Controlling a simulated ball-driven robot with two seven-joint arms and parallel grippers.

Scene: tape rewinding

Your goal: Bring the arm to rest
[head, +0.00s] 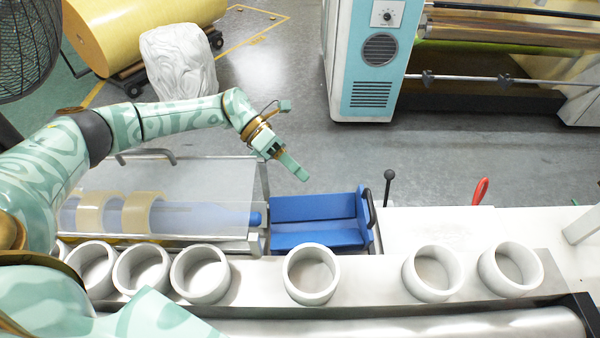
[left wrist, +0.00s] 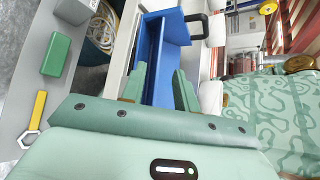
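My left arm comes in from the left in the head view, over the tape machine. Its gripper (head: 295,142) is held above the floor, behind the blue bin (head: 318,238), touching nothing. Its two green fingers are spread, with nothing between them. In the left wrist view the fingers of the left gripper (left wrist: 161,80) stand apart, and the blue bin (left wrist: 176,27) shows beyond them. Two tan tape rolls (head: 141,213) sit around a blue shaft (head: 205,215) behind a clear cover. My right gripper is in neither view.
Several white rings (head: 311,274) stand on the metal ledge (head: 375,268) in front. A black-knobbed lever (head: 388,188) and a red handle (head: 480,190) stand right of the bin. A teal-and-white cabinet (head: 370,60) is at the back. Grey floor (head: 300,75) is open behind the gripper.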

